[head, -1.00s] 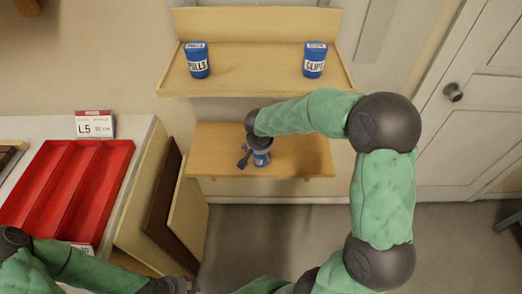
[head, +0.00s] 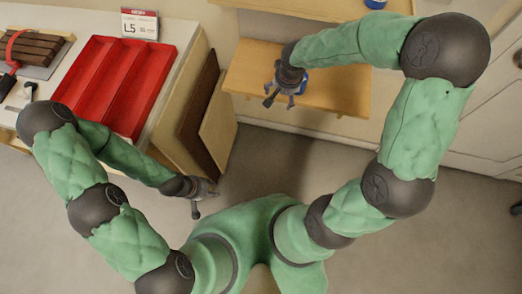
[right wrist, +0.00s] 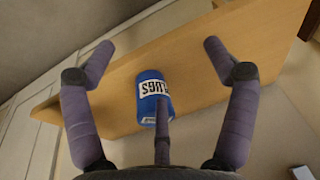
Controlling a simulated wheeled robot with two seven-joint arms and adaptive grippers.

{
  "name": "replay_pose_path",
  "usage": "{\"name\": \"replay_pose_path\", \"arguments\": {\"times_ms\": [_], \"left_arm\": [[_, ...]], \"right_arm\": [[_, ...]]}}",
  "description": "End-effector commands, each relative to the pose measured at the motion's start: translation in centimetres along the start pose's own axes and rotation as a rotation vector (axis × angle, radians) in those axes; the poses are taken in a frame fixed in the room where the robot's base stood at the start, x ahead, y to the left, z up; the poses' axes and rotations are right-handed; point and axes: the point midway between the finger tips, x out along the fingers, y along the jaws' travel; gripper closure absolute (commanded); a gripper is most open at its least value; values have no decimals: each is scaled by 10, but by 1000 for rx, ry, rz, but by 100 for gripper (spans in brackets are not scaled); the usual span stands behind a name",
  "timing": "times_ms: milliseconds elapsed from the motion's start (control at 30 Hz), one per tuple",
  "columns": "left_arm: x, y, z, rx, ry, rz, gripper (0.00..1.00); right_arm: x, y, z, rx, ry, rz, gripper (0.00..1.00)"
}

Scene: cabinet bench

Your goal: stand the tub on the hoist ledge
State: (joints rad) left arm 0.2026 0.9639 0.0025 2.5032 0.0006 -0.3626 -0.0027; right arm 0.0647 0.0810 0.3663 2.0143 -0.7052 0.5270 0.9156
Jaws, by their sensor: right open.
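The tub, blue with a white label reading "LUGS" in the part I see, stands on a wooden ledge (head: 345,93). It shows in the right wrist view (right wrist: 151,90), between my spread fingers and apart from both side fingers. In the head view only a blue bit of the tub (head: 303,81) shows, the rest hidden under my right gripper. My right gripper (head: 285,92) is open, over the ledge's left half, with nothing held. The ledge also shows in the right wrist view (right wrist: 205,65). My left gripper (head: 205,195) hangs over the floor; its fingers are too small to read.
A red tray (head: 112,85) with compartments lies on the white counter at left, below an "L5" sign (head: 140,24). Brown boards (head: 202,95) stand beside the counter. Another blue tub (head: 375,3) is cut off on the upper shelf (head: 300,4). Floor in front is clear.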

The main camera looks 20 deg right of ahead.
Motion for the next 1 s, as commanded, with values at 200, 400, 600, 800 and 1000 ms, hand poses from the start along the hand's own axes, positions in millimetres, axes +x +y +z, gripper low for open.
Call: {"name": "replay_pose_path", "arguments": {"times_ms": [200,400,600,800,1000], "left_arm": [[0,0,0,0,0,0,60],[0,0,0,0,0,0,60],[0,0,0,0,0,0,60],[0,0,0,0,0,0,60],[0,0,0,0,0,0,60]], "right_arm": [[76,-35,75,-97,-163,-151,14],[129,-52,144,-136,-248,-258,14],[168,-52,208,-153,-285,-296,14],[188,-41,249,-172,-292,-282,14],[193,-36,260,-183,-290,-272,14]]}}
